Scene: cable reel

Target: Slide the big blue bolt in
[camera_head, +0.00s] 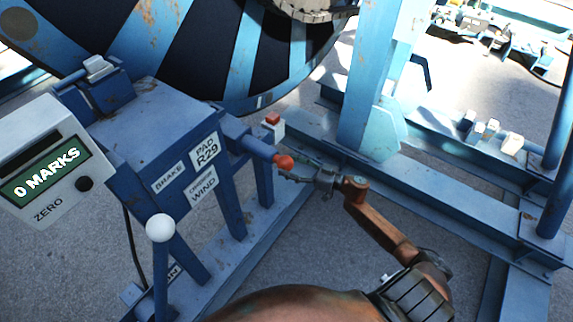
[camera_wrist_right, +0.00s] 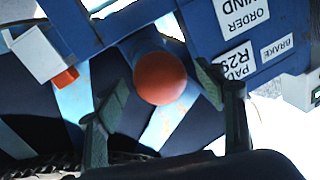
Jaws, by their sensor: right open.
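The big blue bolt (camera_head: 258,147) sticks out of the right side of the blue stand and ends in a red-orange knob (camera_head: 284,162). In the right wrist view the knob (camera_wrist_right: 160,78) faces the camera as a round disc. My right gripper (camera_head: 297,174) is at the knob's end, and its dark fingers (camera_wrist_right: 164,84) stand apart on either side of the knob. The gripper is open. I cannot tell whether a finger touches the knob. My left gripper is not in view.
The blue stand (camera_head: 150,125) carries white labels and a display box (camera_head: 45,165) reading 0 MARKS. A white-knobbed lever (camera_head: 161,228) stands in front. A small red-and-white block (camera_head: 273,122) sits behind the bolt. The large reel (camera_head: 190,45) is behind; a blue post (camera_head: 368,80) rises at right.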

